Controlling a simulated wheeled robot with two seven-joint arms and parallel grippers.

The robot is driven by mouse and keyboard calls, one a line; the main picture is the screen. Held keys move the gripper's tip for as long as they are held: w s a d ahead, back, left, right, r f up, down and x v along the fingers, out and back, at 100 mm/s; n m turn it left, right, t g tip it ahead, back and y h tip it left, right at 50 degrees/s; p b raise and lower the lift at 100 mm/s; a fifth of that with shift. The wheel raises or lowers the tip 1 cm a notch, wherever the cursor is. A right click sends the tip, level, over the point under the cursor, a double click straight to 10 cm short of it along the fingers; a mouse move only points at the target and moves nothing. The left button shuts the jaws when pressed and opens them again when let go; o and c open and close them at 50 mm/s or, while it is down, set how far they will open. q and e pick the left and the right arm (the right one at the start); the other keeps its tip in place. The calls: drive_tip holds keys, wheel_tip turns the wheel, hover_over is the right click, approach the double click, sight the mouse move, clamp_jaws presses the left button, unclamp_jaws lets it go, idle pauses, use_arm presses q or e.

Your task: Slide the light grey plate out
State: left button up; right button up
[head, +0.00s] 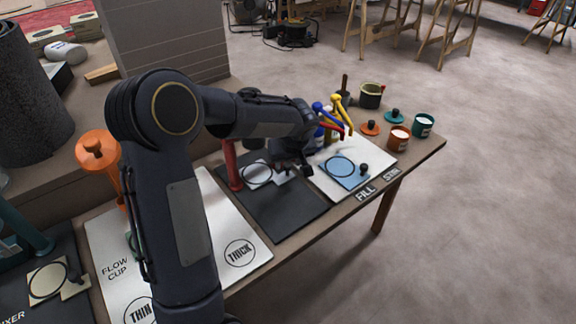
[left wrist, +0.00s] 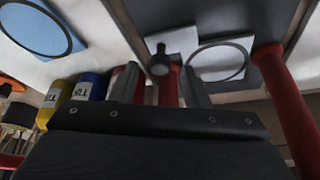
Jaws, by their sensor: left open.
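The light grey plate (head: 258,173) has a dark ring on it and a small black knob, and lies on the dark grey mat (head: 285,212) beside a red post (head: 232,165). In the left wrist view the plate (left wrist: 222,62) lies just past the fingers, with its black knob (left wrist: 160,62) in line with the gap between them. My left gripper (left wrist: 160,80) is open, with the knob ahead of its fingertips; I cannot tell whether it touches. In the head view my left gripper (head: 300,168) covers part of the plate's right side. My right gripper is not in view.
A blue plate (head: 338,175) with a black knob lies on a white mat to the right. Bottles with blue and yellow tops (head: 329,122) stand close behind my gripper. Orange and teal pots (head: 398,139) stand at the far right. The table's front edge borders open floor.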

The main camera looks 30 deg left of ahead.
use_arm(q)
drive_tip(key=shift+w+a+f, duration=0.15)
drive_tip(key=shift+w+f, duration=0.05)
drive_tip(key=shift+f, duration=0.45)
clamp_jaws()
drive_tip(key=d+b, duration=0.1)
drive_tip(key=d, duration=0.1)
drive_tip(key=s+d+b, duration=0.2)
drive_tip(key=d+b, duration=0.1)
drive_tip(key=shift+d+f, duration=0.3)
drive_tip(key=shift+d, duration=0.05)
drive_tip(key=s+d, duration=0.1)
drive_tip(key=d, duration=0.1)
drive_tip(key=s+d+b, duration=0.1)
drive_tip(key=d, duration=0.1)
drive_tip(key=s+d+b, duration=0.1)
drive_tip(key=d, duration=0.1)
drive_tip(key=shift+d+r, duration=0.15)
drive_tip(key=shift+r, duration=0.15)
unclamp_jaws()
